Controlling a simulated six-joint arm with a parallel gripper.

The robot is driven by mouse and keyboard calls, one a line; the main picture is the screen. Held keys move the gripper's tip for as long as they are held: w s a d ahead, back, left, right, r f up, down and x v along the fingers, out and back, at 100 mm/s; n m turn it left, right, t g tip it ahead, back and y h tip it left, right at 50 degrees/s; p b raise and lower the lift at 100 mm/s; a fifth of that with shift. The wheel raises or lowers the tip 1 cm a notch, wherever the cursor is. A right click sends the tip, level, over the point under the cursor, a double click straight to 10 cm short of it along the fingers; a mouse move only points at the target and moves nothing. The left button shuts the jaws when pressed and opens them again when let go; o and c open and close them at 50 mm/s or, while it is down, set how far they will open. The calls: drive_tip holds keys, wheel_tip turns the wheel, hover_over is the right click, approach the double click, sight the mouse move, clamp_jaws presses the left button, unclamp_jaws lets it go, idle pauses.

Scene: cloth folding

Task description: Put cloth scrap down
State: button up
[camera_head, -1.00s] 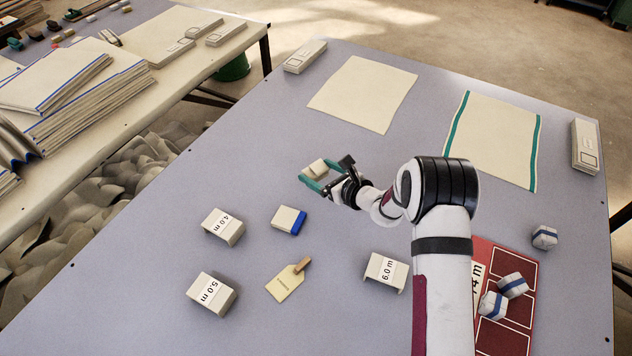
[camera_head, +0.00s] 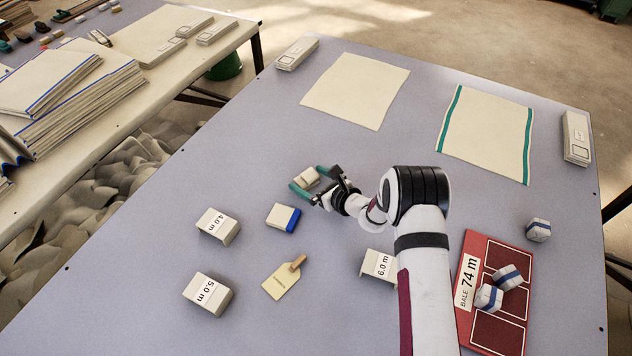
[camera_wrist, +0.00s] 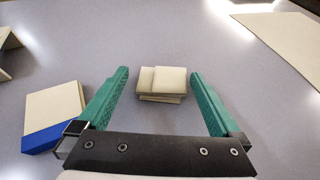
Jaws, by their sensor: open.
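The cloth scrap (camera_head: 307,178) is a small folded cream piece on the grey-lilac table (camera_head: 250,130). In the wrist view the scrap (camera_wrist: 162,83) lies just beyond and between the fingertips, with a gap on each side. My gripper (camera_head: 305,181) has its two teal fingers spread wide. The gripper also shows in the wrist view (camera_wrist: 158,80), open and empty. Neither finger touches the scrap in the wrist view.
A cream block with a blue edge (camera_head: 283,217) sits close by, left of my gripper. Label blocks marked 4.0 m (camera_head: 218,226), 5.0 m (camera_head: 207,294) and 6.0 m (camera_head: 378,266) stand around. A tag (camera_head: 282,281), a red board (camera_head: 497,332) with blue-striped bundles, and two flat cloths (camera_head: 357,91) lie apart.

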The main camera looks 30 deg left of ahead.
drive_tip(key=v, duration=1.2)
drive_tip(key=shift+r, duration=0.15)
drive_tip(key=s+d+r+n+g, duration=0.25)
drive_tip(key=s+r+n, duration=0.25)
drive_tip(key=s+r, duration=0.25)
drive_tip(key=s+d+r+n+g, duration=0.2)
drive_tip(key=s+r+n+g, duration=0.3)
drive_tip(key=r, duration=0.4)
drive_tip(key=s+d+n+t+h, duration=0.2)
drive_tip(key=s+d+n+h, duration=0.5)
drive_tip(key=s+d, duration=0.9)
drive_tip(key=d+h, duration=0.3)
drive_tip(key=shift+r+h, duration=0.35)
drive_tip(key=shift+h, duration=0.05)
drive_tip(key=shift+w, duration=0.1)
idle(0.9)
